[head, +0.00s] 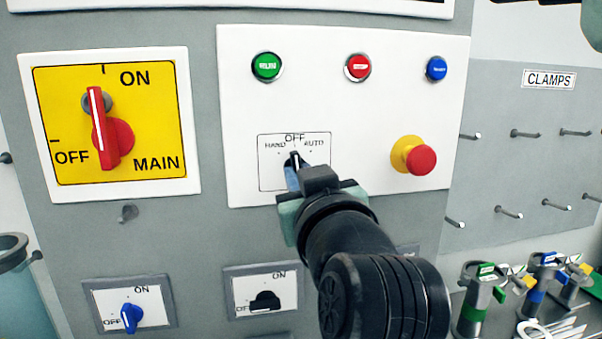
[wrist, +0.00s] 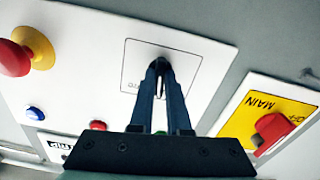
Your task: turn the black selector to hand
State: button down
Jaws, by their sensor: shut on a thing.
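The black selector (head: 295,160) sits on a white panel (head: 375,120) under the labels HAND, OFF and AUTO. Its visible tip points up toward OFF in the head view. My gripper (head: 293,174) is at the selector, with its fingers shut on it. In the wrist view my gripper's two fingers (wrist: 161,70) reach the selector plate (wrist: 185,75) and close around the selector, which they mostly hide. The lower part of the selector plate is hidden by my gripper in the head view.
Above are green (head: 266,66), red (head: 358,67) and blue (head: 436,68) buttons. A red emergency knob (head: 420,160) sticks out to the right. The red main switch (head: 112,135) is to the left. Below are a blue switch (head: 131,317) and another black switch (head: 265,301).

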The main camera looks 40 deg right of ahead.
jog(key=shift+n+p, duration=0.75)
jog(key=shift+n, duration=2.85)
jog(key=c, duration=0.9)
grip_release()
